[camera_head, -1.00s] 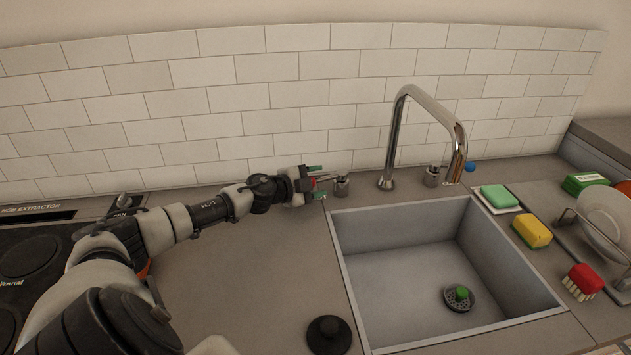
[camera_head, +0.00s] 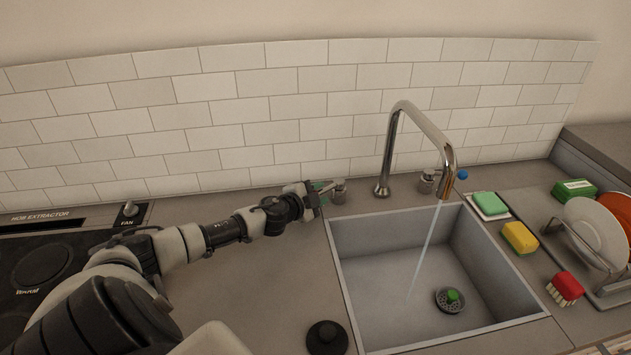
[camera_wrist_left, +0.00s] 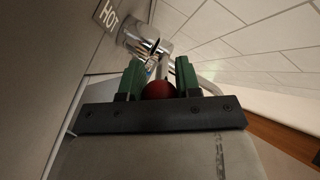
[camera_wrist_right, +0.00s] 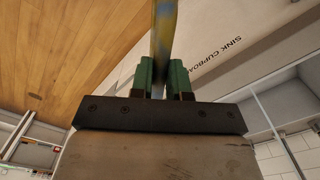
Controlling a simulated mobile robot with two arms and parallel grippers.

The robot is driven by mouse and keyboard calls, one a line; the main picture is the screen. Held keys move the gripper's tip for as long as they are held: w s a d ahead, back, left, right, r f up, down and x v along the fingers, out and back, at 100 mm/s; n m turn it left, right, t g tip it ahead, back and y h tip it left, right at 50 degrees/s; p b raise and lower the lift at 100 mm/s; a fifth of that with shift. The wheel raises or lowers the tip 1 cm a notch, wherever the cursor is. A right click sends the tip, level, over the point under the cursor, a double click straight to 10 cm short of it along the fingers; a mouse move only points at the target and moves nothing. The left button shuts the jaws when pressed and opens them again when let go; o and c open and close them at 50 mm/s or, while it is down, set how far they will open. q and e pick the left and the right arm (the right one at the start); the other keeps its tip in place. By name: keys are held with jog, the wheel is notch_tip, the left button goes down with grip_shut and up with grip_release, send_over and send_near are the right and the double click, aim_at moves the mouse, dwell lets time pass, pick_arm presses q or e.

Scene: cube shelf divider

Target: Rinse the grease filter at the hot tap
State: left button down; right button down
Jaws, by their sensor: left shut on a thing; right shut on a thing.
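My left gripper (camera_head: 318,192) is shut on the lever of the hot tap (camera_head: 339,190), left of the spout. In the left wrist view, the lever's red knob (camera_wrist_left: 159,90) sits between the fingers (camera_wrist_left: 159,78), near a HOT label (camera_wrist_left: 110,14). A thin stream of water (camera_head: 426,247) falls from the chrome spout (camera_head: 428,125) into the sink (camera_head: 376,278). My right gripper (camera_wrist_right: 160,78) shows only in the right wrist view. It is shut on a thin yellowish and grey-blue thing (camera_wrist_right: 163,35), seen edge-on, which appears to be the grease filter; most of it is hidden.
The cold tap (camera_head: 427,182) has a blue knob. Right of the sink are a green soap (camera_head: 490,203), a yellow sponge (camera_head: 519,237), a red brush (camera_head: 565,286) and a dish rack (camera_head: 596,261) with plates.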

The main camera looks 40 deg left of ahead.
pick_arm(q)
jog(key=shift+d, duration=0.1)
pick_arm(e)
jog(key=shift+r, duration=0.15)
pick_arm(q)
jog(key=c, duration=0.8)
grip_release()
jog(key=b+v, duration=0.1)
jog(key=v, duration=0.9)
jog(key=shift+s+d, duration=0.2)
pick_arm(e)
jog(key=shift+f, duration=0.65)
pick_arm(q)
jog(key=shift+v, duration=0.8)
jog(key=shift+r, duration=0.2)
pick_arm(e)
jog(key=shift+r, duration=0.1)
